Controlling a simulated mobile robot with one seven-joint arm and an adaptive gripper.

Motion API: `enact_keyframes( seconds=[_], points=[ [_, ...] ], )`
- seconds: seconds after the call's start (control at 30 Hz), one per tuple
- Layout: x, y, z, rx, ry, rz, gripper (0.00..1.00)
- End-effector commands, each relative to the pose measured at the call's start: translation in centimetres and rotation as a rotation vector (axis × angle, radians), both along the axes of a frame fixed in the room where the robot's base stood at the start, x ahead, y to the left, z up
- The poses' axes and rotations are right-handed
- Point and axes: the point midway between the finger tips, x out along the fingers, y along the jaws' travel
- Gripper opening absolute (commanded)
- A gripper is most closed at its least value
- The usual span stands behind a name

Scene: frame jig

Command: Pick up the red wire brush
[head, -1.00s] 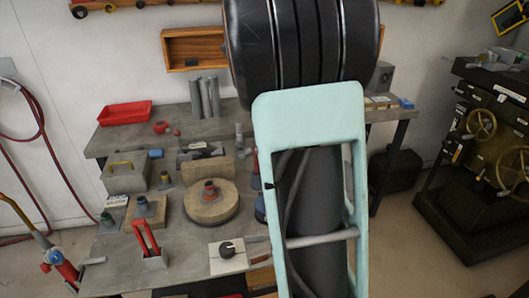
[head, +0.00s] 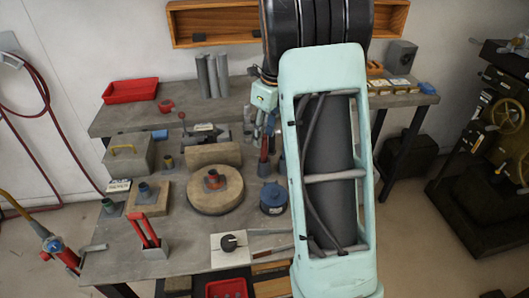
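I cannot single out the red wire brush with certainty. A slim red upright thing (head: 264,147) stands on the bench, just below my gripper; it is too small to identify. A long thin tool with a reddish-brown handle (head: 272,253) lies flat at the bench's front. My gripper (head: 262,129) shows small and partly behind my arm, pointing down over the middle of the bench. Its fingers are too small and dark to tell whether they are open, or whether they touch the red thing.
A round wooden block (head: 215,195) and a blue pot (head: 273,198) stand close by. A red forked tool (head: 146,231) stands at the front left. Tall grey cylinders (head: 213,77) and a red tray (head: 130,91) are at the back. Bare bench (head: 190,240) shows at the front.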

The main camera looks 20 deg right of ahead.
Motion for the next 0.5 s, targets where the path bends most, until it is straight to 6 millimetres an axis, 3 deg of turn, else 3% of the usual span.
enact_keyframes(
  seconds=[0.5],
  points=[
    [0.8,-0.2,-5.5,-0.001,0.0,-0.001,0.37]
  ],
)
